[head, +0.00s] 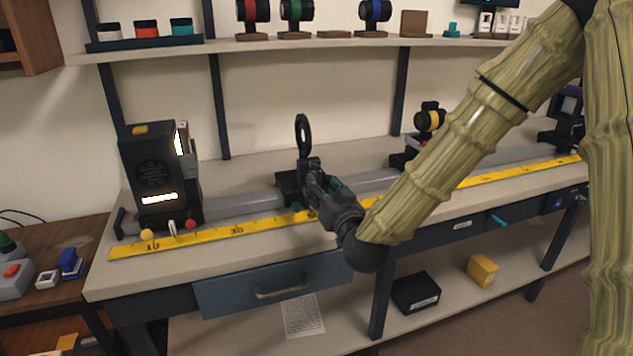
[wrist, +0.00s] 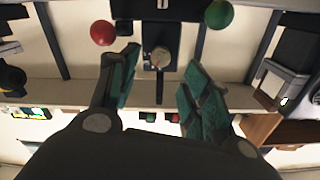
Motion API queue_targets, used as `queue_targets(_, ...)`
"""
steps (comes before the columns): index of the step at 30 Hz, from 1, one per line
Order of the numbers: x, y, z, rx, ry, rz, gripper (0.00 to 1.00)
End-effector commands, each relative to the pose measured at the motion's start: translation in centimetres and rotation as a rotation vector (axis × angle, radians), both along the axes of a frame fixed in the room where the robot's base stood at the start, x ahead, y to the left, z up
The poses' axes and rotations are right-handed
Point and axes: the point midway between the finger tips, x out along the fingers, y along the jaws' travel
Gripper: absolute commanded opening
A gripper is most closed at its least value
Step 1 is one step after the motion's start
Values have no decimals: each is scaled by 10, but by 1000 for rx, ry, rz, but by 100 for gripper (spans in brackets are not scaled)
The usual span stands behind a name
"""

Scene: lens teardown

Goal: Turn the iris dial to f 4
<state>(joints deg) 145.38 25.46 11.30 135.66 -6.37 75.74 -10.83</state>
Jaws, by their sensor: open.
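My gripper (head: 312,178) is in front of the carriage on the rail that carries an upright black ring (head: 303,135). In the wrist view my gripper (wrist: 160,62) is open, with its green-padded fingers spread. A small round beige dial (wrist: 160,58) on a black block lies between the fingertips in that view, with a visible gap on each side. It looks like the iris dial. Its marks are too small to read, so I cannot tell its setting. In the head view my gripper hides the dial. I cannot tell the depth between fingertips and dial.
A red ball (wrist: 103,33) and a green ball (wrist: 219,14) flank the dial in the wrist view. The yellow ruler (head: 205,237) runs along the bench front. A black lamp box (head: 158,175) stands left on the rail; a yellow-centred lens mount (head: 430,122) stands right.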

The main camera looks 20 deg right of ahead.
Motion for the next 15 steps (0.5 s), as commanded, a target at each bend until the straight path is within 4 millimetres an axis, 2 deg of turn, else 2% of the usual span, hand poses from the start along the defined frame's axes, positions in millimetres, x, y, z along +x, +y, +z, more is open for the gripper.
queue_targets(6,-38,-1,0,0,1,1,48)
queue_targets(15,-62,-2,0,0,-1,1,48)
